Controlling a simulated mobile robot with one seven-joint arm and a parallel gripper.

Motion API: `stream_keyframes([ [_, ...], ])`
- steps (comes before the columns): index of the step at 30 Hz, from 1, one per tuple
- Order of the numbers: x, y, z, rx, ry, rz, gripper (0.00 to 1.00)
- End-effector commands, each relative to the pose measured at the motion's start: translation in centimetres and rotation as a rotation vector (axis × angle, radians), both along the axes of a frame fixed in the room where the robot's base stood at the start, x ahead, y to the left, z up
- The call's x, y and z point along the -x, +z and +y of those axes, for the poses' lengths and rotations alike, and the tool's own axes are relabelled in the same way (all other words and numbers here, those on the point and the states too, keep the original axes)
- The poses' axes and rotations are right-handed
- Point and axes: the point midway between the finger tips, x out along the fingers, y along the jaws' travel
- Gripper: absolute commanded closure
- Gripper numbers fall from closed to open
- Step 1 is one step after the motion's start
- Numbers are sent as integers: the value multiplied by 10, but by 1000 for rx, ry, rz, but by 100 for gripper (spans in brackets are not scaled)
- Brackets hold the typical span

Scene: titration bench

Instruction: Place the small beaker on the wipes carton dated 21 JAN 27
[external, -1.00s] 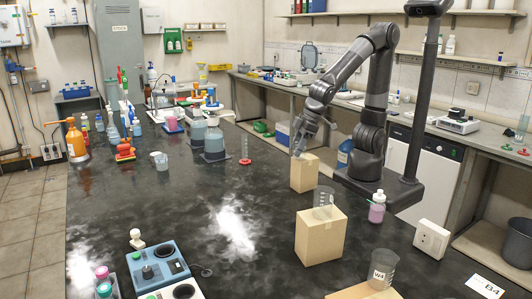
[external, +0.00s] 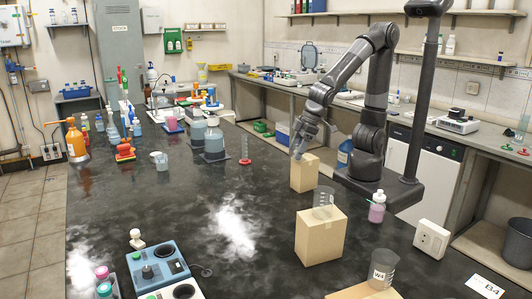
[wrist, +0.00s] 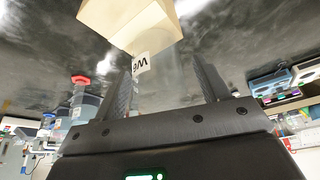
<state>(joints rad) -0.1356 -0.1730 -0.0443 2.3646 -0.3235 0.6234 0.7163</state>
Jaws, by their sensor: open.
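My gripper (external: 301,146) is low over the far carton (external: 304,174). In the wrist view its fingers (wrist: 165,70) stand apart, with a clear beaker and its W6 label (wrist: 141,64) between them, seen upside down. The fingers look apart from the glass, but contact is hard to judge. A clear beaker (external: 323,200) stands upright on the middle carton (external: 320,238). No carton date is legible. Part of a carton (wrist: 130,22) shows in the wrist view.
A pink-filled bottle (external: 377,207) and a white socket box (external: 432,239) stand right of the cartons. A small jug (external: 160,161), blue-grey bottles (external: 214,140) and a red-based cylinder (external: 245,152) stand left. The table's middle is clear (external: 230,225).

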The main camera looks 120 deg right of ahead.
Motion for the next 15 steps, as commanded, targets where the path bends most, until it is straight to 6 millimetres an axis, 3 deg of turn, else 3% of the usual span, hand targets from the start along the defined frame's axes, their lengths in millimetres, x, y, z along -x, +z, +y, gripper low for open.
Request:
stream_keyframes([
  [5, 4, 16, 2, 0, 1, -4, 32],
  [15, 29, 81, 12, 0, -1, -6, 32],
])
